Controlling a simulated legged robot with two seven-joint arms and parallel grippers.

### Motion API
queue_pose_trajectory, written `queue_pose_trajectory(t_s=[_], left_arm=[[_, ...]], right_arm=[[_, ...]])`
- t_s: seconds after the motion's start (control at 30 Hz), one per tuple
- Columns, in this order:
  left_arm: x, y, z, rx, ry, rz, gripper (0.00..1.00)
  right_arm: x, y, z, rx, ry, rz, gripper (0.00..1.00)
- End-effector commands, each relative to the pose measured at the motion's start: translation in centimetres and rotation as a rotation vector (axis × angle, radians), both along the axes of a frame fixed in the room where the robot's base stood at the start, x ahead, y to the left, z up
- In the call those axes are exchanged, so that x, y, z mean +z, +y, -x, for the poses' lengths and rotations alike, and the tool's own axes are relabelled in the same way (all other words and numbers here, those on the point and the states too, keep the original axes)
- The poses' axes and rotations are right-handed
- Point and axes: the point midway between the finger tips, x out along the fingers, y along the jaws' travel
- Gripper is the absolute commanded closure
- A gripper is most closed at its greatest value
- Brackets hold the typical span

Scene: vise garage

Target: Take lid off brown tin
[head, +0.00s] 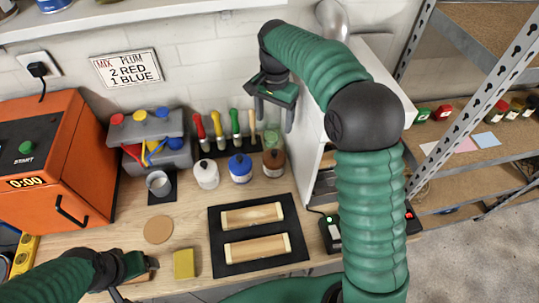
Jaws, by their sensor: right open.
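The brown tin (273,165) stands upright at the right end of a row of three tins, at the back of the workbench. A dark knob shows on its top, so its lid (271,151) appears to be on. My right gripper (274,122) is open and empty, fingers pointing down, above and behind the brown tin in the picture; I cannot tell the exact height gap. My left gripper (143,272) is low at the lower left, near the yellow sponge, and its jaws are not clear.
The blue tin (240,171) and white tin (206,176) stand to the left. Coloured brushes (217,130) stand behind. A black mat (217,258) with two wooden boards lies in front. A yellow sponge (184,264) and orange machine (70,165) are at left. A white cabinet (312,150) is close right.

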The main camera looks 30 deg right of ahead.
Motion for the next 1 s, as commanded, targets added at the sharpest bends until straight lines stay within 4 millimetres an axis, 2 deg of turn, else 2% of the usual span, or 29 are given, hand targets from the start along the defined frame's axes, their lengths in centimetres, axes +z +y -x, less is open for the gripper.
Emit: queue_pose_trajectory(t_s=[0.07, 0.17, 0.5, 0.77, 0.9, 1.0], left_arm=[[-0.1, 0.0, 0.0, 0.0, 0.0, 0.0, 0.25], [0.0, 0.0, 0.0, 0.0, 0.0, 0.0, 0.25], [0.5, 0.0, 0.0, -0.001, 0.0, 0.0, 0.25], [1.2, 0.0, 0.0, 0.0, 0.0, 0.0, 0.25], [2.1, 0.0, 0.0, 0.0, 0.0, 0.0, 0.25], [2.2, 0.0, 0.0, 0.0, 0.0, 0.0, 0.25]], right_arm=[[0.2, -0.4, -0.3, -0.034, 0.006, -0.002, 0.27], [-0.6, -0.4, -0.3, -0.044, 0.011, -0.003, 0.27], [-9.0, -0.3, -0.3, -0.04, 0.013, -0.004, 0.27], [-12.2, -0.3, -0.3, -0.04, 0.01, -0.003, 0.27], [-14.8, -0.3, -0.4, -0.039, 0.012, -0.004, 0.27], [-16.1, -0.3, -0.4, -0.039, 0.008, -0.004, 0.27]])
